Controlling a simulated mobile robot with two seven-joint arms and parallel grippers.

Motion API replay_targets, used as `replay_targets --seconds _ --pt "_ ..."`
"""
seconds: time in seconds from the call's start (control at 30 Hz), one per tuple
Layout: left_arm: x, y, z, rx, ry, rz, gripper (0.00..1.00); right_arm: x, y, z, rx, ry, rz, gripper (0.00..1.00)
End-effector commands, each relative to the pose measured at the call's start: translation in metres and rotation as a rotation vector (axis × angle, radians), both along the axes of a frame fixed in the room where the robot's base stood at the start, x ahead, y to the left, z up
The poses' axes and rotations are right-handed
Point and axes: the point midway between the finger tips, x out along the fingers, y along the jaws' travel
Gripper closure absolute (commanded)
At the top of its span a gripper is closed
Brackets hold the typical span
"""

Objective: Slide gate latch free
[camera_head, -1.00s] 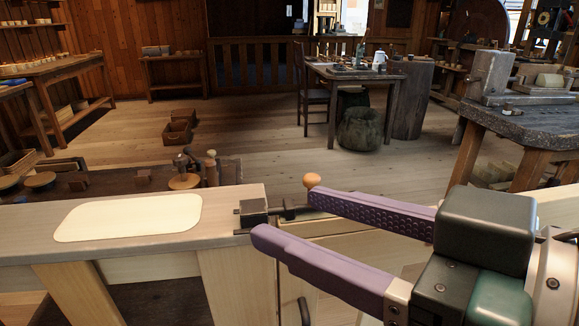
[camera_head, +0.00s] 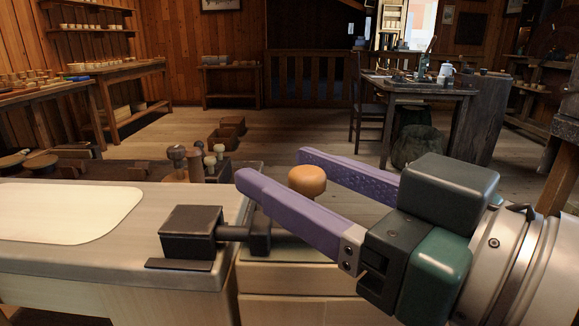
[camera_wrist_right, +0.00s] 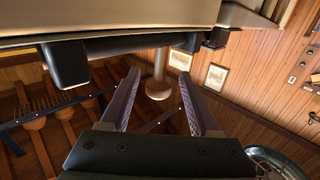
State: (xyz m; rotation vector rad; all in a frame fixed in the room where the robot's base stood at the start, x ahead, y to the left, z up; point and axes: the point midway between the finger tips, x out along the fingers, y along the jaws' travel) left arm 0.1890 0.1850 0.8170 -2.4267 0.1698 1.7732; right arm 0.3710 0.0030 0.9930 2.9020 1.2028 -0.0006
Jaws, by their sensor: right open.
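The gate latch has a dark metal housing (camera_head: 192,232) on the pale bench top, a dark bolt (camera_head: 235,233) running right from it, and a round orange-brown knob (camera_head: 307,181). My right gripper (camera_head: 277,168) is open, with its purple fingers on either side of the knob. The right wrist view shows the knob (camera_wrist_right: 158,89) on its pale stem between the two spread fingers (camera_wrist_right: 159,77), with visible gaps. The near finger hides the knob's stem in the head view. My left gripper is not in view.
A pale rounded panel (camera_head: 60,212) lies on the bench top at left. Turned wooden pieces (camera_head: 197,158) stand behind the latch. A dark table (camera_head: 418,88) with a chair stands farther back, with open floor before it.

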Motion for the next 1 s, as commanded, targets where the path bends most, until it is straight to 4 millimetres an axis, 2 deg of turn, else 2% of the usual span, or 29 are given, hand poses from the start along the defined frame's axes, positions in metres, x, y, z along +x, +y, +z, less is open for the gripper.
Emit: replay_targets --seconds 0.2,0.5,1.0 --pt "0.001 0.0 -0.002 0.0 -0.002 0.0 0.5 0.015 0.015 0.0 0.0 0.0 -0.001 0.38" --pt "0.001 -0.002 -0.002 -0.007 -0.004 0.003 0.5 0.017 0.017 0.0 0.0 0.001 -0.001 0.38" --pt "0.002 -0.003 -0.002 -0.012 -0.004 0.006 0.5 0.017 0.016 0.0 0.0 0.001 -0.001 0.94"
